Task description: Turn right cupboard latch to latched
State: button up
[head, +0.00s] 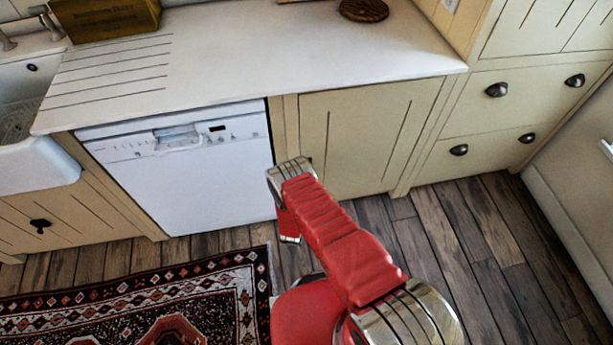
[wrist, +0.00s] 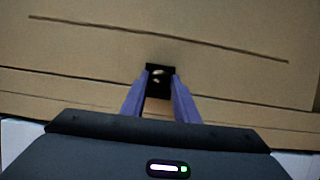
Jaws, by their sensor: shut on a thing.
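The right cupboard (head: 360,135) has a cream, grooved door, which looks closed in the head view. Its latch (wrist: 159,70) is a small dark piece with a shiny spot, on the door near its edge in the wrist view. My gripper (wrist: 160,86) is shut on the latch, with one purple finger on each side of it. In the head view my red arm hides the latch and the fingers. I cannot tell the latch's exact turn angle.
A white dishwasher (head: 180,165) stands left of the cupboard, under the pale worktop (head: 260,50). Drawers with dark cup handles (head: 497,90) are on the right. A patterned rug (head: 150,290) lies at lower left; the wooden floor (head: 480,250) at right is clear.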

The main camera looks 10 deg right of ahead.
jog(key=o, duration=0.7)
jog(key=shift+a+f, duration=0.2)
jog(key=o, duration=0.4)
jog(key=shift+d+r, duration=0.1)
jog(key=shift+c, duration=0.2)
jog(key=shift+s, duration=0.1)
jog(key=v, duration=1.3)
jog(key=shift+s, duration=0.35)
